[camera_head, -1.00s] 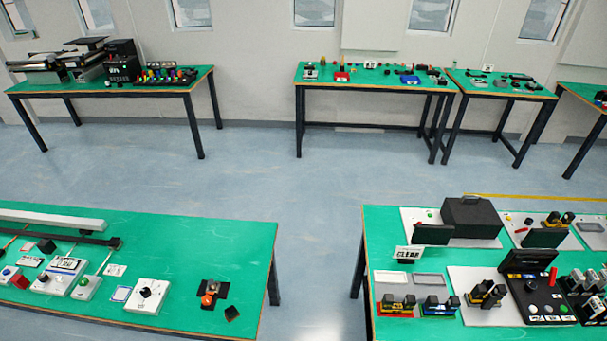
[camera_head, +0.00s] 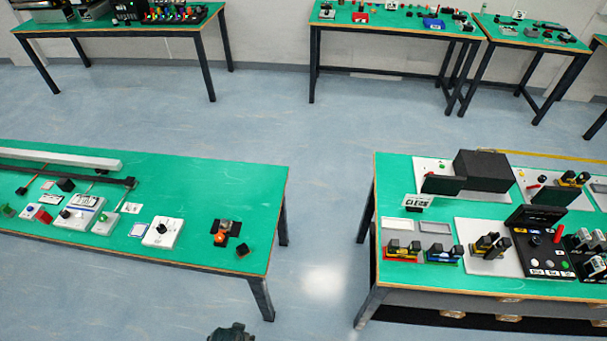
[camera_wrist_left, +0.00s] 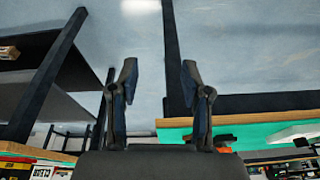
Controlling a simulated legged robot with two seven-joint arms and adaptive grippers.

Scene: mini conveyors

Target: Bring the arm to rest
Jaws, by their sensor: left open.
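My left gripper (camera_wrist_left: 158,85) shows in the left wrist view with its two fingers apart and nothing between them. A green table edge (camera_wrist_left: 172,123) lies behind and right of the fingers in that view. In the head view a small dark part (camera_head: 231,332) shows at the bottom edge, over the floor in front of the left table; it seems to be part of my arm, and its fingers cannot be made out. My right gripper is in neither view.
The left green table (camera_head: 195,190) carries a white bar, button boxes and a small orange-topped device. The right green table (camera_head: 390,170) holds a dark box (camera_head: 483,171) and several devices. Clear floor (camera_head: 325,215) lies between them. More tables stand at the back.

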